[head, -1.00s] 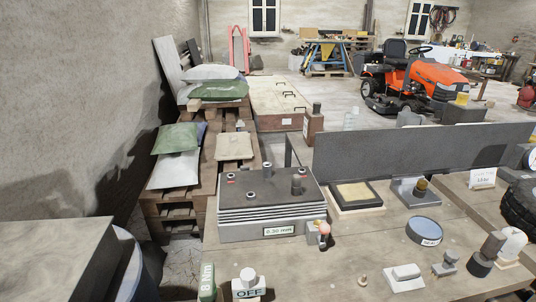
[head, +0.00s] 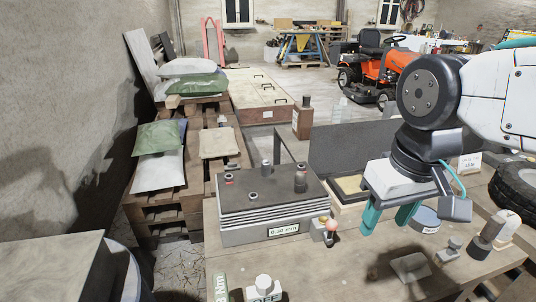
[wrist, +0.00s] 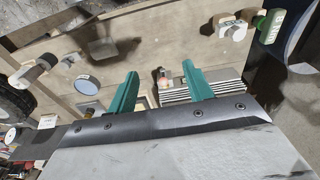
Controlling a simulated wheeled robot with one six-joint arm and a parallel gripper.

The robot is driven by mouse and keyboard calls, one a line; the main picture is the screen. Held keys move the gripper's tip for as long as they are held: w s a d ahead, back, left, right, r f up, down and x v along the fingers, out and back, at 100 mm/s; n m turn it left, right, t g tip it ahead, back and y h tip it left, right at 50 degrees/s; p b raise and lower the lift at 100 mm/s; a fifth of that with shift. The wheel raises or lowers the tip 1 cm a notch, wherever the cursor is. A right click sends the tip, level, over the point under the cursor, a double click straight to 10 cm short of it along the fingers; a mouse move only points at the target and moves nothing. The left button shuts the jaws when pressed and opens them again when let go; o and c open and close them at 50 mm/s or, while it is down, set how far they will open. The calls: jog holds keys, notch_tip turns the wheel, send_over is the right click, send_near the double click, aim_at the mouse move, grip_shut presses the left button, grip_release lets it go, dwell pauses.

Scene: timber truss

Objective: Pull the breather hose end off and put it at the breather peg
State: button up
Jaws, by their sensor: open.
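My gripper (head: 388,219) is open and empty, held above the bench right of a finned grey block (head: 262,210) with a "0.30 mm" label. The wrist view shows its two green fingers (wrist: 160,72) apart, with the block (wrist: 228,80) beyond the right finger. A dark upright cylinder (head: 300,180) and several short studs stand on the block's top. A small fitting with a pink ball (head: 331,226) is at the block's front right corner. I cannot tell which piece is the breather hose end or the breather peg.
A white OFF switch (head: 264,284) and a green "8 Nm" block (head: 221,288) stand at the bench front. A round blue-grey tin (head: 425,218) and a dark upright panel (head: 350,150) are near my gripper. Bare bench top (head: 345,270) lies in front.

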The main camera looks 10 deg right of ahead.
jog(key=w+a+n, duration=0.1)
jog(key=w, duration=1.4)
jog(key=n, duration=0.1)
send_over(300, 172)
jog(key=s, duration=0.2)
jog(key=f, duration=0.5)
jog(key=shift+w+d, duration=0.1)
jog(key=shift+w, duration=0.1)
jog(key=shift+w+f, duration=0.35)
jog(key=shift+f, duration=0.2)
jog(key=f, duration=0.7)
jog(key=shift+w, duration=0.4)
jog(key=shift+r, duration=0.1)
grip_shut()
jog(key=shift+r, duration=0.6)
